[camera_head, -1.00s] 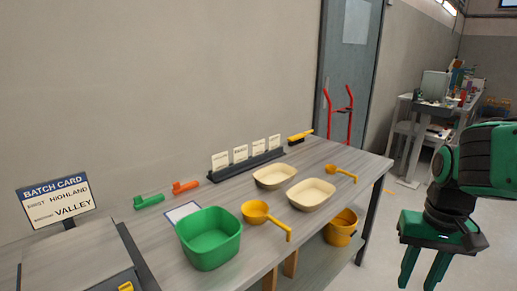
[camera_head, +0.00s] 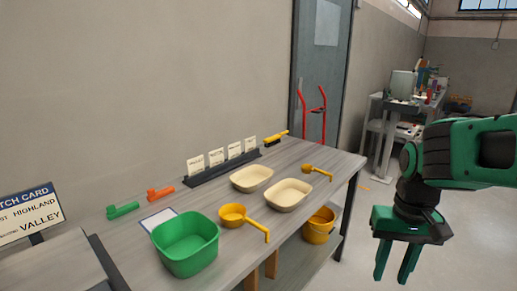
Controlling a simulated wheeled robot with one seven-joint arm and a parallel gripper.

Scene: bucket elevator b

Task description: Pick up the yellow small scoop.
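The small yellow scoop (camera_head: 314,171) lies on the grey table near its far right end, beside the cream trays. A larger yellow scoop (camera_head: 236,216) lies nearer, between the green tub and a cream tray, its handle pointing right toward the table's front edge. My gripper (camera_head: 397,277) hangs in the air at the right, off the table, with its two fingers pointing down and apart. It is open and empty, and well away from both scoops.
Two cream trays (camera_head: 287,195) (camera_head: 251,178) and a green tub (camera_head: 186,243) stand on the table (camera_head: 300,153). A card rack (camera_head: 222,166) and a yellow brush (camera_head: 275,137) are at the back. A yellow bucket (camera_head: 318,226) sits on the lower shelf.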

